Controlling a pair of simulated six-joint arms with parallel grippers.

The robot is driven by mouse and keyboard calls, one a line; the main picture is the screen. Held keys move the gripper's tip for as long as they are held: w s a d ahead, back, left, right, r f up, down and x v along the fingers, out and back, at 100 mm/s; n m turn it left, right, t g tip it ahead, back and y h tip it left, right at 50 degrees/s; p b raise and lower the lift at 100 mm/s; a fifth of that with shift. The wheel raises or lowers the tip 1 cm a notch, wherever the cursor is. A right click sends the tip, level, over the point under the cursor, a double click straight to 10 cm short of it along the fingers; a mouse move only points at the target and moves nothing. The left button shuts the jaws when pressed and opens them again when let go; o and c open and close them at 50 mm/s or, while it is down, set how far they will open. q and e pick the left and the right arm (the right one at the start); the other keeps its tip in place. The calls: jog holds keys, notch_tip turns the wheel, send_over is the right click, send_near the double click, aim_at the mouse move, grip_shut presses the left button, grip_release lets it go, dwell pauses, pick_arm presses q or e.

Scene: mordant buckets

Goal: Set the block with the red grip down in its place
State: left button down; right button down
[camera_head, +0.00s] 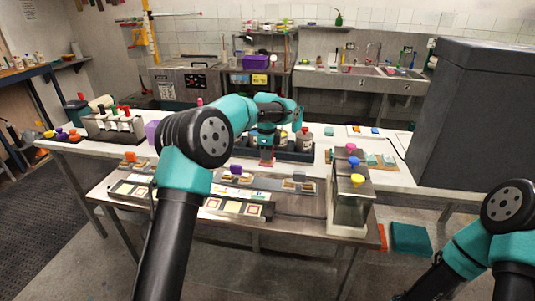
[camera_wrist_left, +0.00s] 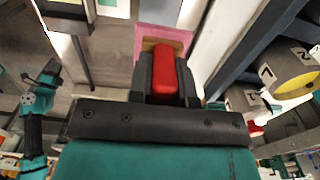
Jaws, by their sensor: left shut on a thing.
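Below the grip I see a wooden and pink part of the block (camera_wrist_left: 163,38); in the head view only a small reddish bit (camera_head: 266,162) shows under the gripper. On the lower front table are trays with square slots (camera_head: 222,206). Blocks with an orange grip (camera_head: 130,157), a purple grip (camera_head: 236,169) and a grey-violet grip (camera_head: 299,175) sit there.
A dark rack with numbered buckets (camera_head: 304,139) stands right behind the held block; buckets also show in the left wrist view (camera_wrist_left: 290,72). A tall grey cabinet (camera_head: 460,115) fills the far right.

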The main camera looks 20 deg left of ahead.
pick_arm(q)
jog(key=shift+f, duration=3.5)
jog(key=shift+f, duration=0.15)
jog(key=shift+f, duration=0.7)
jog(key=shift+f, duration=0.2)
jog(key=shift+f, duration=0.3)
jog(key=c, duration=1)
grip_release()
jog(key=shift+f, duration=0.1)
